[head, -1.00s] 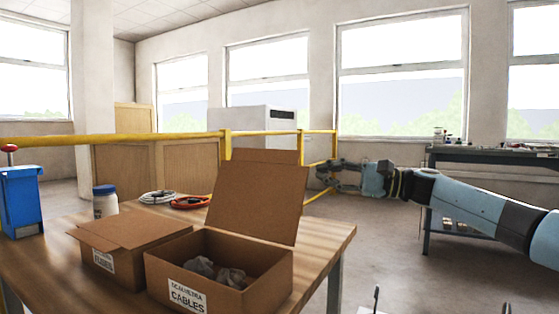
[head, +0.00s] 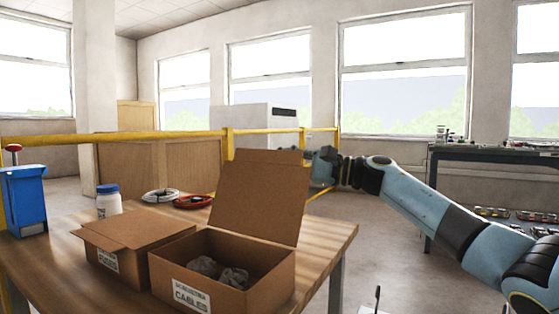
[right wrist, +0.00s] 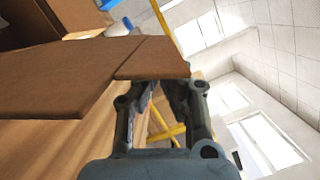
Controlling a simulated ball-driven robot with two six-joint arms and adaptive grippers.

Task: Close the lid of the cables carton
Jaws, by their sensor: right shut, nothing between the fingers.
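The cables carton (head: 246,297), brown cardboard with a "CABLES" label, stands open on the wooden table. Crumpled grey stuff lies inside it. Its lid (head: 258,200) stands up from the back edge, leaning slightly back, with a narrow tuck flap (head: 270,156) along the top. In the right wrist view the lid's brown panel (right wrist: 60,85) and flap (right wrist: 152,58) lie across the fingers' far ends. My right gripper (right wrist: 165,88) is shut and empty, behind the lid near its upper right edge; the lid hides its fingertips in the head view. My left gripper is not in view.
A second carton (head: 128,233), its lid down, stands left of the cables carton. A white jar with a blue lid (head: 108,201) and coiled cables (head: 193,202) are behind. A blue box with a red knob (head: 25,200) is far left. Yellow railing (head: 228,142) runs beyond.

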